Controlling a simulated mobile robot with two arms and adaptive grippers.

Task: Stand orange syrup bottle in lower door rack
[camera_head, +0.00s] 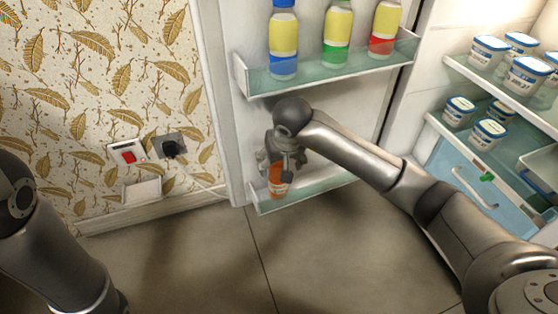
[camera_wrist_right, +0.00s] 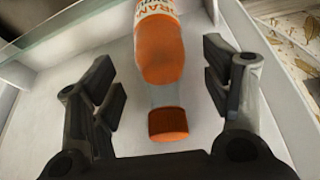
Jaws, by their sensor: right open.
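The orange syrup bottle (camera_head: 278,180) stands in the lower door rack (camera_head: 310,192) of the open fridge door, near its left end. In the right wrist view the bottle (camera_wrist_right: 160,50) shows an orange body, a white label and an orange cap (camera_wrist_right: 168,124). My right gripper (camera_head: 280,160) is over the bottle's top in the head view. In the wrist view my right gripper (camera_wrist_right: 170,90) is open, with its fingers apart on both sides of the bottle's neck and cap, and a gap shows on each side. My left arm shows at the left, but its gripper is out of view.
The upper door rack (camera_head: 325,75) holds blue, green and red bottles above my right arm. Fridge shelves at the right hold several white tubs (camera_head: 488,52) above a blue drawer (camera_head: 465,185). A wall socket with a plug (camera_head: 170,147) is left of the door. The floor (camera_head: 200,260) in front is clear.

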